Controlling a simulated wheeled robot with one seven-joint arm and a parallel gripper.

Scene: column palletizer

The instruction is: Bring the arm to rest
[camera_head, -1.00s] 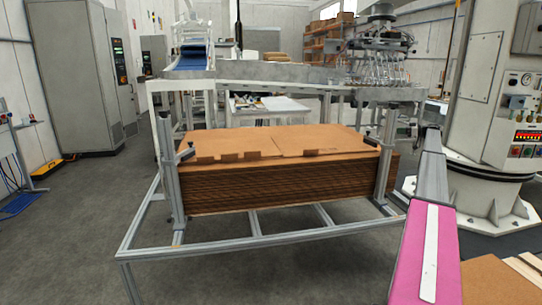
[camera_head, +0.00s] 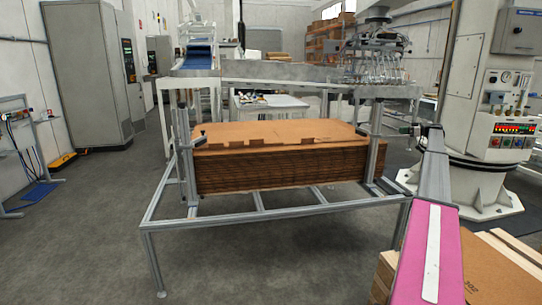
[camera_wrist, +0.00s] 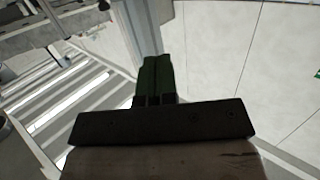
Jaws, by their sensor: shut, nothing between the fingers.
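My gripper (camera_wrist: 157,75) shows in the wrist view with its two dark green fingers pressed together. Nothing shows between them. The fingers extend from a wide dark bar across the lower middle. In the head view my arm (camera_head: 432,185) extends forward along the right side, with a pink part near the camera and a grey part beyond it.
A stack of brown cardboard sheets (camera_head: 290,165) stands inside a metal frame (camera_head: 172,222) ahead. A white machine column (camera_head: 481,120) stands at the right. Brown boxes (camera_head: 493,275) are at the lower right. Grey floor (camera_head: 75,245) is clear at the left.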

